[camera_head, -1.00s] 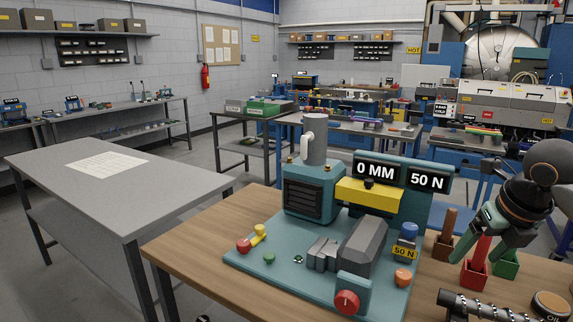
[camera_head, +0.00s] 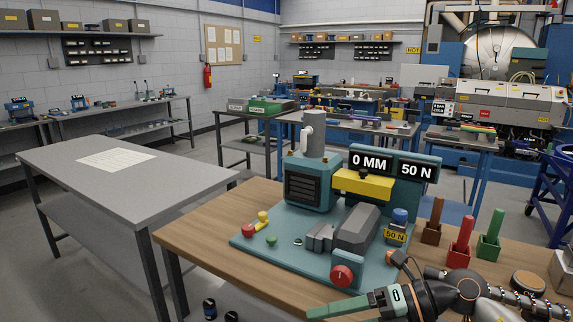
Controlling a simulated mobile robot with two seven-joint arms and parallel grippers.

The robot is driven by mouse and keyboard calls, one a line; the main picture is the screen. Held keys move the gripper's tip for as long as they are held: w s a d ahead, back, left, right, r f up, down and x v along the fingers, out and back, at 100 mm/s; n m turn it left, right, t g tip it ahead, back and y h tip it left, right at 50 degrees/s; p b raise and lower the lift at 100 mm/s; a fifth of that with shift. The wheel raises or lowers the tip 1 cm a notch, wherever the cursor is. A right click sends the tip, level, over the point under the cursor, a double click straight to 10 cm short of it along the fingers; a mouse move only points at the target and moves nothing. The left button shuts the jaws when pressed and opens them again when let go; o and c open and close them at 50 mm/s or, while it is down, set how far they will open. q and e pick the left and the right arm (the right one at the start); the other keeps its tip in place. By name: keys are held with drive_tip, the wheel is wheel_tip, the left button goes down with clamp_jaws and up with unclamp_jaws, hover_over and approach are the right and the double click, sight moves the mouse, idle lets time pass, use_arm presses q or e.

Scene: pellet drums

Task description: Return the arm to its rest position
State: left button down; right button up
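My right arm comes in from the lower right, low over the front edge of the wooden bench (camera_head: 195,228). Its gripper (camera_head: 340,313) points left, in front of the teal press machine (camera_head: 262,248) and below its red knob (camera_head: 342,275). The two green fingers look spread with a gap between them, and nothing shows in the gap. The lower finger is partly cut off by the picture's bottom edge. My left gripper is not in view.
Brown (camera_head: 434,222), red (camera_head: 463,240) and green (camera_head: 491,235) upright handles stand in holders behind my arm. A grey table (camera_head: 125,185) with a paper sheet stands at the left. Floor shows between the tables.

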drive_tip(key=s+d+f+m+t+h, duration=0.1)
drive_tip(key=d+f+m+t+h, duration=0.25)
drive_tip(key=f+m+t, duration=0.8)
drive_tip(key=s+d+f+m+t+h, duration=0.1)
drive_tip(key=d+f+m+t+h, duration=0.35)
drive_tip(key=m, duration=1.45)
drive_tip(key=s+d+f+m+g+h, duration=0.1)
drive_tip(key=s+f+m+g+h, duration=0.2)
drive_tip(key=s+f, duration=1.2)
drive_tip(key=f+m+g, duration=0.1)
drive_tip(key=m+g, duration=0.1)
drive_tip(key=g, duration=0.3)
drive_tip(key=shift+d+f+h+p, duration=0.15)
drive_tip(key=shift+f+h+p, duration=0.15)
drive_tip(key=shift+f, duration=0.1)
